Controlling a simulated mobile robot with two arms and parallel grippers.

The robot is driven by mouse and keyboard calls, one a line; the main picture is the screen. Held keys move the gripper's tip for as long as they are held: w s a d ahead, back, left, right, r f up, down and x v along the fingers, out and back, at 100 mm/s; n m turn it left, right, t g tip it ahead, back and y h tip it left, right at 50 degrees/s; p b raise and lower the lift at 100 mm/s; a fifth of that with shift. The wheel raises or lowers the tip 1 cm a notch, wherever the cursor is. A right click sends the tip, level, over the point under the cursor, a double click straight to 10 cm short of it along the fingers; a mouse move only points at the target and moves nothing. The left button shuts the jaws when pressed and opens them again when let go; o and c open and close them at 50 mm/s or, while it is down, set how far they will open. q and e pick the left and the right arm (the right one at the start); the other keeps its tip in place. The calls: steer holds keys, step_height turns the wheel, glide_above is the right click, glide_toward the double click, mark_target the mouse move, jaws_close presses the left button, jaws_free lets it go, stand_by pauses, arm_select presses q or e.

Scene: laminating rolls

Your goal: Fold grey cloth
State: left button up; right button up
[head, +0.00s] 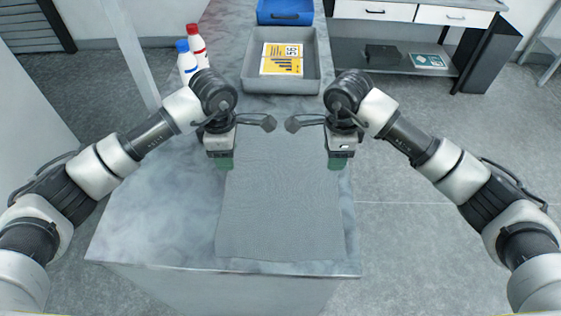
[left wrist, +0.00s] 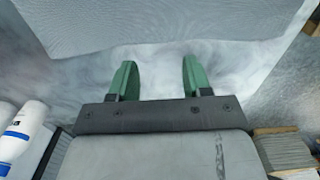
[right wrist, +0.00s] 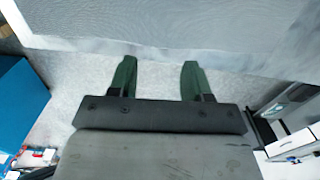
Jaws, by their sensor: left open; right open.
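The grey cloth (head: 280,205) lies flat and spread on the marbled table, reaching close to its front edge.
Behind the cloth, a grey tray (head: 310,85) holds a yellow and white packet (head: 281,60). A blue bin (head: 285,12) stands farther back. Two white bottles, one blue-capped (head: 186,62) and one red-capped (head: 197,45), stand at the back left. Bare table (head: 160,210) lies left of the cloth.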

mark_target(232, 180)
arm_select(q)
steer(key=shift+w+f, duration=0.3)
arm_select(e)
steer(key=shift+w+f, duration=0.3)
arm_select(q)
steer(key=f, duration=0.6)
steer(key=shift+s+f, duration=0.2)
steer(key=shift+s, duration=0.15)
arm_select(e)
steer(key=f, duration=0.6)
steer(key=shift+s+f, duration=0.2)
steer(key=shift+s, duration=0.15)
arm_select(q)
steer(key=shift+w+f, duration=0.1)
steer(key=shift+f, duration=0.3)
arm_select(e)
steer(key=shift+w+f, duration=0.1)
steer(key=shift+f, duration=0.3)
arm_select(q)
steer(key=shift+f, duration=0.1)
arm_select(e)
steer(key=shift+f, duration=0.1)
arm_select(q)
steer(key=shift+f, duration=0.1)
steer(key=shift+c, duration=0.5)
arm_select(e)
steer(key=shift+c, duration=0.5)
